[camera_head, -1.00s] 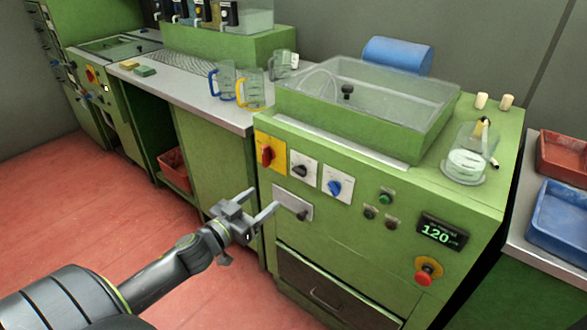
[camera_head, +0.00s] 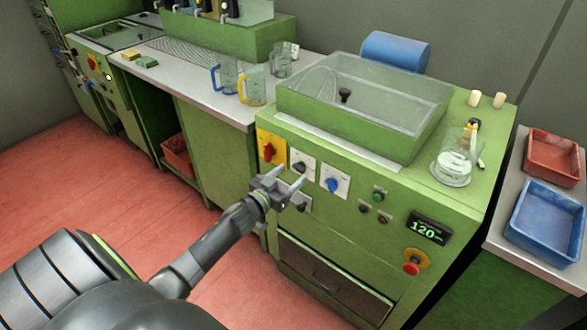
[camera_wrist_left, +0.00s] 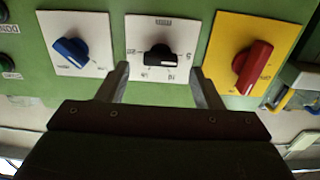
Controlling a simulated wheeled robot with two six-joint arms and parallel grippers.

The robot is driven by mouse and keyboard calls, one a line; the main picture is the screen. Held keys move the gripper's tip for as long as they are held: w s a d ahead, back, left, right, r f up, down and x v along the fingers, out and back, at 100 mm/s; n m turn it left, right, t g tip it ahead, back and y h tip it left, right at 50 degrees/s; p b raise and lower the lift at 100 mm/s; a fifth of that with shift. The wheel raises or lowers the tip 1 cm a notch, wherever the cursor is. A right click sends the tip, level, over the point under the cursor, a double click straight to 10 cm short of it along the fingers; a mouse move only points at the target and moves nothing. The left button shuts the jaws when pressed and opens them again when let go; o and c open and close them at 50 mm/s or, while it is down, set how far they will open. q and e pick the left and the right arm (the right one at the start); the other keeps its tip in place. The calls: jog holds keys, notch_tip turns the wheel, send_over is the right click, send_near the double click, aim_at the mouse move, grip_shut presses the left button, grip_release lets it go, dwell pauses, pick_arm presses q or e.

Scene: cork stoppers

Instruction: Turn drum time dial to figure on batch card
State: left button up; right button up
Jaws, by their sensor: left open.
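The black dial knob (camera_head: 297,166) sits on a white numbered plate on the green machine's front, between a red knob on yellow and a blue knob. In the left wrist view the dial (camera_wrist_left: 160,60) is near the centre, with figures around it. My left gripper (camera_head: 291,173) is open right by the dial. In the left wrist view its two fingertips (camera_wrist_left: 160,69) lie on either side of the knob, apart from each other. I cannot tell if they touch it. No batch card can be made out. My right gripper is out of view.
Beside the dial are the blue knob (camera_head: 333,185) and the red knob (camera_head: 268,152). A lower black switch (camera_head: 302,206) is close to the gripper. A display reading 120 (camera_head: 428,228) and a red stop button (camera_head: 411,267) are to the right. A drawer (camera_head: 330,282) lies below.

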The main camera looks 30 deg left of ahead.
aim_at(300, 168)
pick_arm(q)
jog(key=shift+w+d, duration=0.1)
jog(key=shift+w, duration=1.1)
jog(key=shift+c, duration=0.3)
jog(key=c, duration=0.9)
